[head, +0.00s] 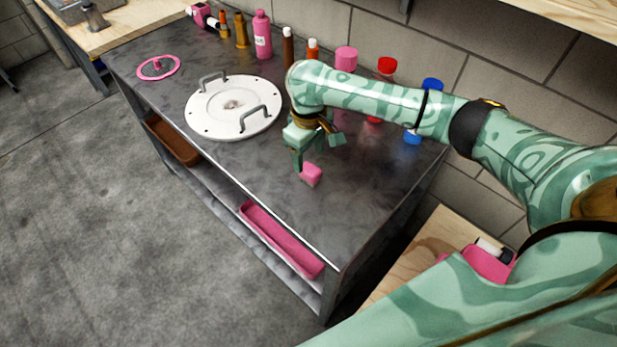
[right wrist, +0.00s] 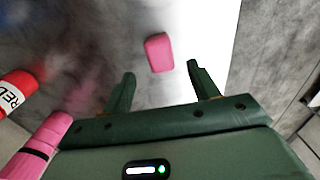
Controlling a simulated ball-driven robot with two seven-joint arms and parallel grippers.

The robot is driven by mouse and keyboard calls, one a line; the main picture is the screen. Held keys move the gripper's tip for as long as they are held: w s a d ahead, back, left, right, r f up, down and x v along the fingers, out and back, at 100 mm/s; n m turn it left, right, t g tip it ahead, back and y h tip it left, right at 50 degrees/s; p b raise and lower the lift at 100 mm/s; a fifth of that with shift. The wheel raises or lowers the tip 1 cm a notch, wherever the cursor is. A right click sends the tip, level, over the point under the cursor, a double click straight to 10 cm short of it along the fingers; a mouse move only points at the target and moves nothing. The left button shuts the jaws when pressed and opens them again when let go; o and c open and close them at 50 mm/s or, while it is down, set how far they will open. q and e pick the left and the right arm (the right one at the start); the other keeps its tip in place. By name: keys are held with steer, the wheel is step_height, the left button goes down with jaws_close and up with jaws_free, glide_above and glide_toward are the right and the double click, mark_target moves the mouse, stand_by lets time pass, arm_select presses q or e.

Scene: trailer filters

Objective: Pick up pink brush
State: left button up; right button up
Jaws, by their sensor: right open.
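The pink brush, seen as a small pink block (head: 311,174), lies on the dark metal worktop (head: 330,215); no bristles can be made out. My right gripper (head: 317,152) is just above and beside it in the head view, its fingers spread and pointing down. In the right wrist view the brush (right wrist: 158,52) lies just beyond the two open fingertips (right wrist: 161,76), roughly in line with the gap between them. Nothing is between the fingers. My left gripper is not in view.
A white round lid with two handles (head: 215,112) lies left of my gripper. Several bottles, including a pink one (head: 262,35), and red-capped (head: 387,68) and blue-capped (head: 432,86) containers line the wall side. A pink tray (head: 282,240) sits on the shelf below. The worktop's near right is clear.

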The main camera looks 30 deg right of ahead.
mark_target(310, 169)
steer(key=f+b, duration=0.1)
steer(key=f, duration=0.1)
steer(key=f+b, duration=0.1)
steer(key=f, duration=0.1)
steer(key=f+b, duration=0.2)
steer(key=shift+s+d, duration=0.1)
steer(key=shift+s, duration=0.15)
steer(key=shift+r, duration=0.15)
steer(key=c, duration=1.1)
